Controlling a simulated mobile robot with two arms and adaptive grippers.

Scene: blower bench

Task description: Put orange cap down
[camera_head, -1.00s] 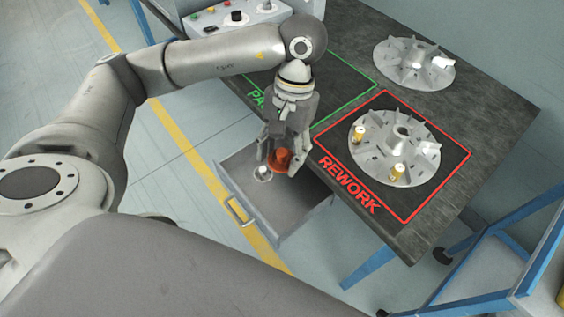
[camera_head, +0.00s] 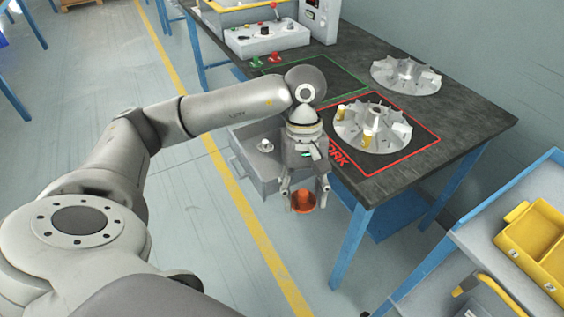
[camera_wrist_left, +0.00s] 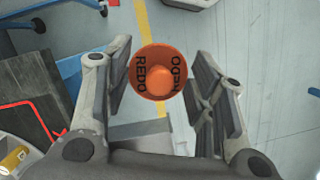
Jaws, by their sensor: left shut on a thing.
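My left gripper (camera_head: 304,196) is shut on the orange cap (camera_head: 303,203) and holds it in the air in front of the bench, near the open drawer (camera_head: 243,160). In the left wrist view the cap (camera_wrist_left: 160,72) sits between the two fingers, with dark "REDO" lettering on its sides. Floor shows beneath it. The bench's red-framed rework area (camera_head: 420,154) lies just behind and right of the gripper. It bears a finned impeller (camera_head: 373,128) with yellow weights. My right gripper is not in view.
A second impeller (camera_head: 406,76) stands at the back right of the bench. The green-framed area (camera_head: 345,78) looks mostly bare. A small metal part (camera_head: 265,146) lies in the drawer. A blue-framed cart (camera_head: 470,245) with yellow bins (camera_head: 537,232) stands at the right.

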